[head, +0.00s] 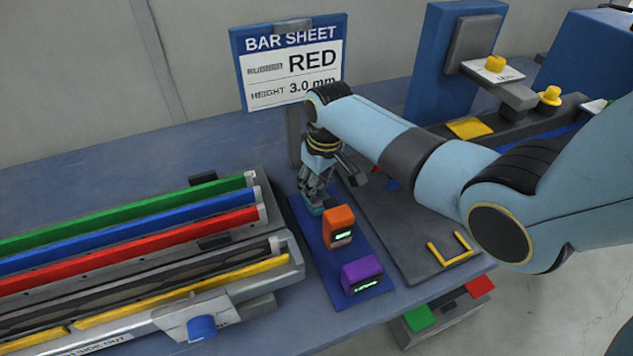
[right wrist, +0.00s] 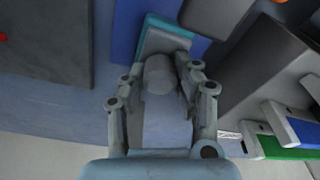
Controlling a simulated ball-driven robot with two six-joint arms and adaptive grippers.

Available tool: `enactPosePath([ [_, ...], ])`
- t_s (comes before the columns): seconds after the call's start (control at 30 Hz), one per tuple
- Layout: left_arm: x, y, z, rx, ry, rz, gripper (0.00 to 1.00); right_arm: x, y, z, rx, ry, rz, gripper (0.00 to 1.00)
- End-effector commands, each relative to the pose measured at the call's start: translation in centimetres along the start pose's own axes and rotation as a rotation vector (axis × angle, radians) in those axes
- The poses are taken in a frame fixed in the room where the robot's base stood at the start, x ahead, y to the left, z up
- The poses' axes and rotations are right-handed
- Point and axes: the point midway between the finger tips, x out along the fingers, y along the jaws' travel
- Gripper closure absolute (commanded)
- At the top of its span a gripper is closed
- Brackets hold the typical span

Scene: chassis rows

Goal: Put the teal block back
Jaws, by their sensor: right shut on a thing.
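The teal block (head: 313,210) is at the far end of the blue mat (head: 347,262), mostly hidden by my right gripper (head: 315,190). My right gripper points down and is shut on the block. In the right wrist view the fingers of the right gripper (right wrist: 165,75) close around the teal block (right wrist: 178,24), whose teal edge shows beyond them. I cannot tell whether the block touches the mat. My left gripper is not in view.
An orange block (head: 338,226) and a purple block (head: 362,273) with lit displays stand on the mat. Coloured bars (head: 130,234) lie in a rack at left. A dark plate (head: 405,235) is at right. A bar sheet sign (head: 290,65) stands behind.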

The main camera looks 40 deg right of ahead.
Motion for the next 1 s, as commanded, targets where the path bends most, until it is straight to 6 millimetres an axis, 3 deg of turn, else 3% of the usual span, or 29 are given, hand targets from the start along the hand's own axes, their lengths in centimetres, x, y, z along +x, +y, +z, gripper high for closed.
enactPosePath([
  [0.3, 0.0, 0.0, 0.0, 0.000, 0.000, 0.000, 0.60, 0.2, 0.0, 0.1, 0.000, 0.000, 0.000, 1.00],
  [0.33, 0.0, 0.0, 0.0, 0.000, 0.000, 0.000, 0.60, 0.2, 0.0, 0.1, 0.000, 0.000, 0.000, 0.66],
  [0.5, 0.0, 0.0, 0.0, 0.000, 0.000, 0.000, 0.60, 0.3, 0.0, 0.1, 0.000, -0.001, -0.001, 0.44],
  [0.83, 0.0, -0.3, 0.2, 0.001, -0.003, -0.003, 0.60, 0.0, 0.0, 0.1, 0.000, 0.000, 0.000, 0.43],
  [1.0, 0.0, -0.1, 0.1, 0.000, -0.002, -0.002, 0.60, -2.1, 0.0, 0.0, -0.001, 0.002, 0.000, 0.43],
])
